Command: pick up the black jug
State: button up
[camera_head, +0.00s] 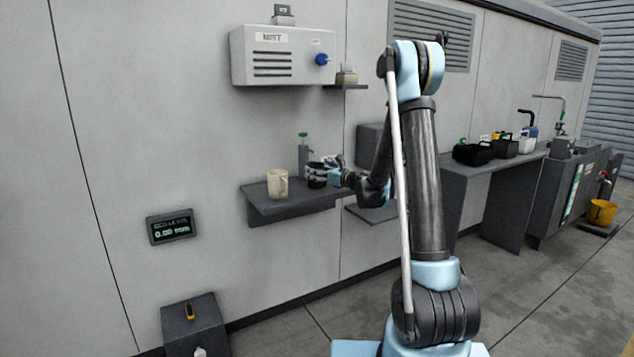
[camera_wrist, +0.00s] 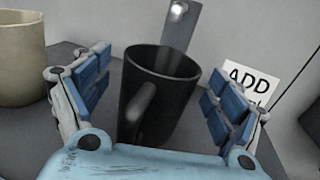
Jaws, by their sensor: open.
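The black jug (camera_wrist: 160,95) stands upright on a grey wall shelf (camera_head: 262,212), its handle turned towards my wrist camera. In the head view the jug (camera_head: 316,176) shows at the shelf's right part, partly covered by my gripper (camera_head: 332,170). In the wrist view my gripper (camera_wrist: 150,95) is open, with one blue-padded finger on each side of the jug. A gap shows between the jug and the right finger; the left finger is close to the jug's side, and I cannot tell whether it touches.
A cream jug (camera_head: 277,184) stands left of the black jug, near my left finger in the wrist view (camera_wrist: 22,62). A grey tap post with a green top (camera_head: 303,150) rises behind. A white sign (camera_wrist: 250,88) is at the right. A wall box (camera_head: 283,55) hangs above.

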jog(key=shift+x, duration=1.05)
jog(key=c, duration=1.2)
